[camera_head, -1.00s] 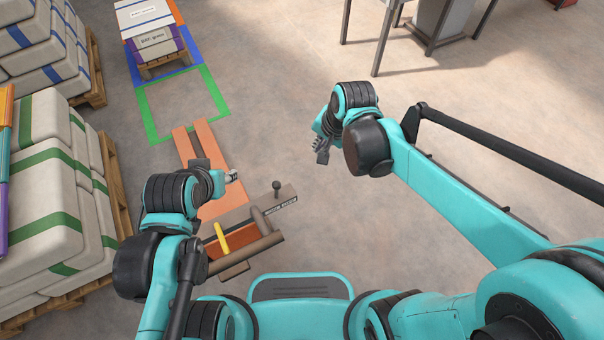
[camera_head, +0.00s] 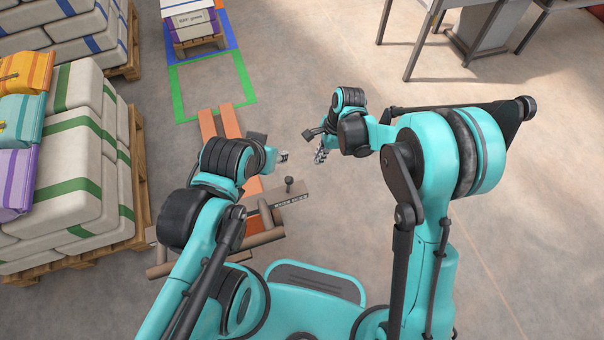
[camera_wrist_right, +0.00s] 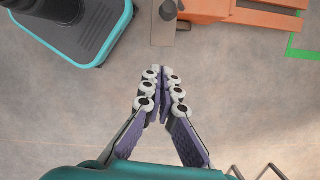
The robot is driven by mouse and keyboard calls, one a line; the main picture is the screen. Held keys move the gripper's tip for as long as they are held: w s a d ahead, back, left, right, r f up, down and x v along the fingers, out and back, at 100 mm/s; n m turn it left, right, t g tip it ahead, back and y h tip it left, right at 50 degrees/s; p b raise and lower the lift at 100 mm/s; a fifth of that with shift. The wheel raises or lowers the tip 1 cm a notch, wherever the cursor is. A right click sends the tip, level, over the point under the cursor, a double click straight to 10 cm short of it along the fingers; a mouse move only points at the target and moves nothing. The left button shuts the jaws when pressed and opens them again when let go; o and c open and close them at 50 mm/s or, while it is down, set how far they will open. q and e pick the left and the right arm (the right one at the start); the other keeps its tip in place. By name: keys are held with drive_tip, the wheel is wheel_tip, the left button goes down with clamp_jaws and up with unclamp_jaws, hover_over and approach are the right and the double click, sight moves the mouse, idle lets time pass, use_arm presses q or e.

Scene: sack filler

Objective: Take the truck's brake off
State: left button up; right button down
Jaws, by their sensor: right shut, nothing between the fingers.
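The pallet truck has orange forks (camera_head: 228,122) and a brown bar handle (camera_head: 262,238). Its black ball-topped brake lever (camera_head: 289,184) stands up from a labelled grey-brown plate (camera_head: 291,200). In the right wrist view the lever knob (camera_wrist_right: 168,9) is at the top edge, beyond my fingertips. My right gripper (camera_head: 320,154) is shut and empty, up and to the right of the lever in the head view; its fingers (camera_wrist_right: 160,84) also show in the wrist view. My left gripper (camera_head: 284,156) appears just above the lever in the picture; its fingers are too small to read. My left arm hides part of the truck.
Pallets of stacked sacks (camera_head: 75,150) stand on the left. A green floor frame (camera_head: 180,98) lies ahead of the forks, with a loaded pallet (camera_head: 195,42) behind it. A metal table (camera_head: 411,50) stands at upper right. The floor to the right is clear.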

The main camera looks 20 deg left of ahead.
use_arm(q)
wheel_tip(320, 180, down, 5)
drive_tip(key=b, duration=0.5)
use_arm(e)
approach(289, 185)
drive_tip(key=f, duration=0.1)
drive_tip(key=w+f, duration=0.1)
drive_tip(key=f, duration=0.1)
drive_tip(key=d+f, duration=0.1)
drive_tip(key=f, duration=0.1)
drive_tip(key=shift+w, duration=0.2)
use_arm(q)
drive_tip(key=shift+s, duration=0.1)
use_arm(e)
drive_tip(key=shift+w+a, duration=0.1)
drive_tip(key=shift+a, duration=0.05)
